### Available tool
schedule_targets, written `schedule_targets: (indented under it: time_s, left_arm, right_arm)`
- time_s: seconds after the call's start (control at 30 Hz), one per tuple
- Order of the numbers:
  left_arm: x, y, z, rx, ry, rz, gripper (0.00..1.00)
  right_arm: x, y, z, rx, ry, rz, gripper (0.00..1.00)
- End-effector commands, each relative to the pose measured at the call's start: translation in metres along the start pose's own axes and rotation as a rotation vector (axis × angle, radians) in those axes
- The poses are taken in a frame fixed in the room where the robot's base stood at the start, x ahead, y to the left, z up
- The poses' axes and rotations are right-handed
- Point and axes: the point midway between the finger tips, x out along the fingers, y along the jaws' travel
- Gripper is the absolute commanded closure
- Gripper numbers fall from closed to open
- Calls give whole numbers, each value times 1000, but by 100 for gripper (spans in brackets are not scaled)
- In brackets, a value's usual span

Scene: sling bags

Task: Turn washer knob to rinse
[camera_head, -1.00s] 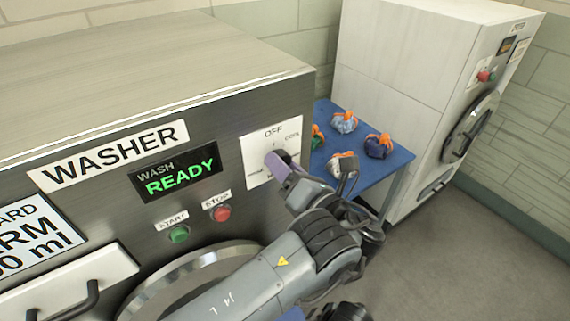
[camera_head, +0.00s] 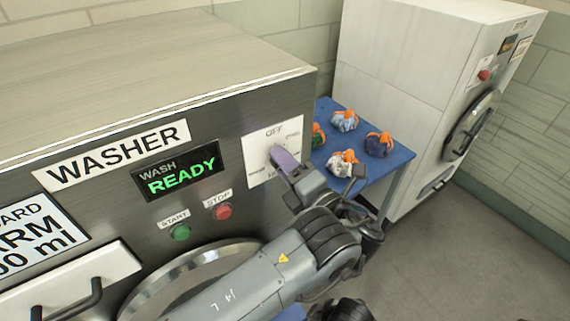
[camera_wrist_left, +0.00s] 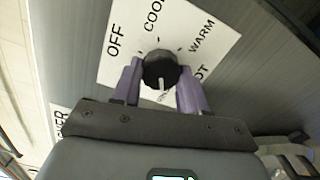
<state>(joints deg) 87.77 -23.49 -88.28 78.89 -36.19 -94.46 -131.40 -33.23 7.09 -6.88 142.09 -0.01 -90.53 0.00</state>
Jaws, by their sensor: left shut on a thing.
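The washer knob (camera_wrist_left: 159,64) is dark and round, on a white dial plate (camera_wrist_left: 118,70) with OFF, COOL, WARM and a partly covered HOT around it. Its white pointer mark faces the bottom of the left wrist view, toward a small label mostly hidden by my gripper. The purple fingers of my left gripper (camera_head: 279,154) stand on both sides of the knob and are shut on it. In the head view the fingers cover the knob and part of the dial plate (camera_head: 256,143). My right gripper is not in view.
The washer display (camera_head: 180,172) reads WASH READY. A green start button (camera_head: 180,232) and red stop button (camera_head: 222,211) sit left of the dial. A blue table (camera_head: 398,156) with several tied bags stands right of the washer, beside a white machine (camera_head: 390,60).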

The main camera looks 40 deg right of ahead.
Motion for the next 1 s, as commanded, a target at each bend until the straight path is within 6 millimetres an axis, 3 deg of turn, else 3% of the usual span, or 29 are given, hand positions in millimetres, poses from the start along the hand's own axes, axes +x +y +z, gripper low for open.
schedule_targets:
  time_s: [0.37,0.4,0.57,1.0]
  left_arm:
    - [1,-1,-1,11,1,-1,87]
    - [1,-1,-1,11,1,-1,54]
    - [0,-1,-1,9,1,-1,31]
    - [-8,0,0,6,0,-1,31]
  right_arm:
    - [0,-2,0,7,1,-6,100]
    - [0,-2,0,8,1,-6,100]
    - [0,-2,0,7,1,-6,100]
    - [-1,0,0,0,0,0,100]
